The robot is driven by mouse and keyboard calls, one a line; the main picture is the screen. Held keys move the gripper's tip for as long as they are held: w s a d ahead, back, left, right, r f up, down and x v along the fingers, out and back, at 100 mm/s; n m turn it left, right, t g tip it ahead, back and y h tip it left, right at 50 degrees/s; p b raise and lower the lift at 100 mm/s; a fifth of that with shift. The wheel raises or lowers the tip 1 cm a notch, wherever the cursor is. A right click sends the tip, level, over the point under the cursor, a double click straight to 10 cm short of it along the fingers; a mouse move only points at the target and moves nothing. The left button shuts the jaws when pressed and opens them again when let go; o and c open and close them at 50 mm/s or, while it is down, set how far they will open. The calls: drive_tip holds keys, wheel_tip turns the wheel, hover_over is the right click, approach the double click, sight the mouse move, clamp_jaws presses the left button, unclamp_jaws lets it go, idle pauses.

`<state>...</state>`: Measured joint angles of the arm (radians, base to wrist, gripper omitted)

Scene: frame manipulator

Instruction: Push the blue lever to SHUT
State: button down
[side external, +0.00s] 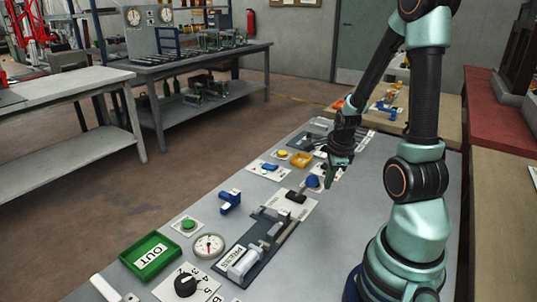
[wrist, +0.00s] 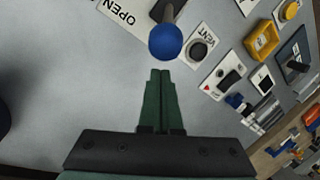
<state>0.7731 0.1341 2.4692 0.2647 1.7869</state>
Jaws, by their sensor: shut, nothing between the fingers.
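The blue lever shows in the side view as a round blue knob (side external: 313,181) on a short rod, rising at a slant from a dark base (side external: 296,196) on a white plate. In the wrist view the blue knob (wrist: 166,42) is just ahead of my fingertips, with a small gap visible between them in the picture. My gripper (side external: 328,183) is close beside the knob on its right in the side view; touching cannot be told. Its green fingers (wrist: 160,72) are shut and empty. A plate marked OPEN (wrist: 124,14) lies at the knob's left. No SHUT mark is readable.
A VENT button plate (wrist: 205,41) and a yellow box (wrist: 263,41) are to the right in the wrist view. In the side view, a PRESS fixture (side external: 243,262), a gauge (side external: 208,246), a blue block (side external: 230,199) and a green OUT tray (side external: 150,257) stand on the bench.

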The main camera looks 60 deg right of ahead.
drive_tip(key=shift+w+a+r, duration=0.3)
drive_tip(key=shift+w+a, duration=0.2)
drive_tip(key=shift+w, duration=0.1)
drive_tip(key=shift+w+r, duration=0.1)
drive_tip(key=shift+w, duration=0.05)
